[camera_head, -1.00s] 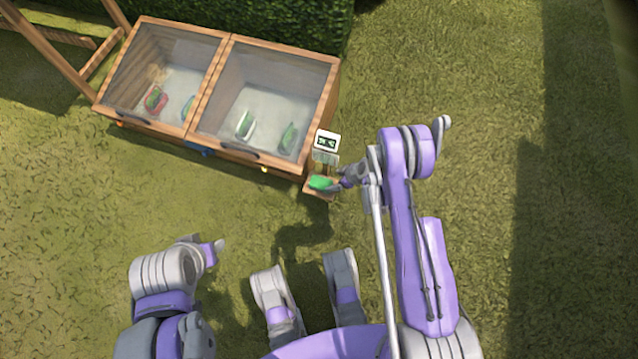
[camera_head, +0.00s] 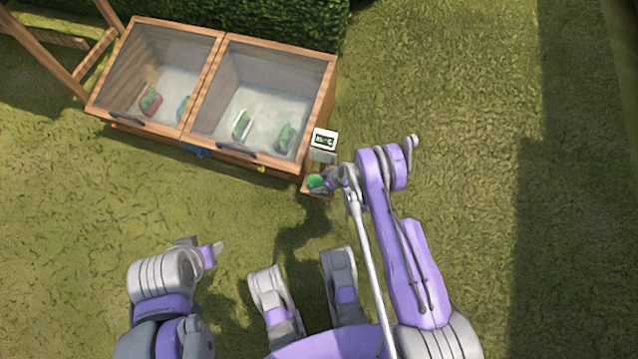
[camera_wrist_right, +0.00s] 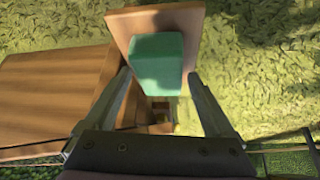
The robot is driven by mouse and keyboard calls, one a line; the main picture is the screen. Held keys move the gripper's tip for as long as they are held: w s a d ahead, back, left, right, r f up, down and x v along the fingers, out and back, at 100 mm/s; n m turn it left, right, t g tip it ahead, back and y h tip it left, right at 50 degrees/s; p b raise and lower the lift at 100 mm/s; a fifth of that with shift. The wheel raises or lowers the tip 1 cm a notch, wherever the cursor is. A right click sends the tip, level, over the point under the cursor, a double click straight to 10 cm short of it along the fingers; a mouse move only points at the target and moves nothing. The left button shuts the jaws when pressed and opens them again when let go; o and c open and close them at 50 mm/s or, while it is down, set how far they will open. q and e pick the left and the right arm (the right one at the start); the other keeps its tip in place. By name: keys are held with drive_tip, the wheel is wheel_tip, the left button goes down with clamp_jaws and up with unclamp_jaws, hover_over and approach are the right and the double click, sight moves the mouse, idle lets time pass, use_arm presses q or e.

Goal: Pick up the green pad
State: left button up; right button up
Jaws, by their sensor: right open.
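The green pad (camera_head: 316,181) rests on a small wooden shelf (camera_head: 308,190) at the right front corner of the wooden box. In the right wrist view the pad (camera_wrist_right: 158,62) is a rounded green block on the wooden shelf (camera_wrist_right: 124,24). My right gripper (camera_head: 326,187) is at the pad's right side in the head view. In the right wrist view its fingers (camera_wrist_right: 160,82) are apart, with the pad between and just beyond their tips. My left arm shows at the lower left, but its gripper's jaws cannot be made out (camera_head: 214,250).
A wooden box with two glass lids (camera_head: 222,85) stands behind, holding several small coloured items. A small display (camera_head: 324,140) stands above the shelf. A wooden frame (camera_head: 60,50) is at the left. Grass to the right is clear.

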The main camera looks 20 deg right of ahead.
drive_tip(key=shift+c, duration=0.2)
drive_tip(key=c, duration=1)
use_arm(q)
drive_tip(key=shift+d, duration=0.1)
use_arm(e)
drive_tip(key=shift+r, duration=0.1)
drive_tip(key=shift+c, duration=0.2)
